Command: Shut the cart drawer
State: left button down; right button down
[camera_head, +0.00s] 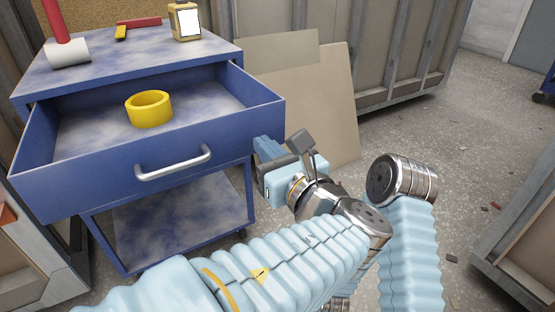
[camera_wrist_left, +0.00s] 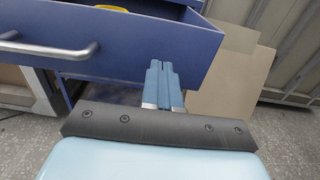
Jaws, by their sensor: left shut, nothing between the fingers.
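The blue cart (camera_head: 40,80) stands at the left of the head view with its drawer (camera_head: 110,175) pulled open. The drawer has a silver bar handle (camera_head: 173,163) on its front, which also shows in the left wrist view (camera_wrist_left: 50,49). A yellow ring-shaped roll (camera_head: 148,110) lies inside the drawer. My left gripper (camera_head: 264,150) is shut and empty, close to the right end of the drawer front. In the left wrist view its fingers (camera_wrist_left: 160,75) overlap the drawer front (camera_wrist_left: 130,45), right of the handle; contact cannot be told. My right gripper is not in view.
A red-handled tool (camera_head: 60,35), a red and yellow tool (camera_head: 135,24) and a tan bottle with a white label (camera_head: 186,20) are on the cart top. A lower shelf (camera_head: 170,220) looks empty. Boards (camera_head: 320,100) lean behind my left gripper. Small debris lies on the floor.

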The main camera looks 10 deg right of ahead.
aim_at(250, 131)
pick_arm(q)
jog(key=shift+x, duration=1.65)
jog(key=shift+w+a+r, duration=0.1)
jog(key=shift+w+a, duration=0.1)
jog(key=shift+w, duration=0.4)
jog(key=p+x, duration=0.5)
jog(key=x, duration=2.1)
jog(key=shift+w+p, duration=0.2)
jog(key=shift+p, duration=0.2)
jog(key=shift+w+a, duration=0.2)
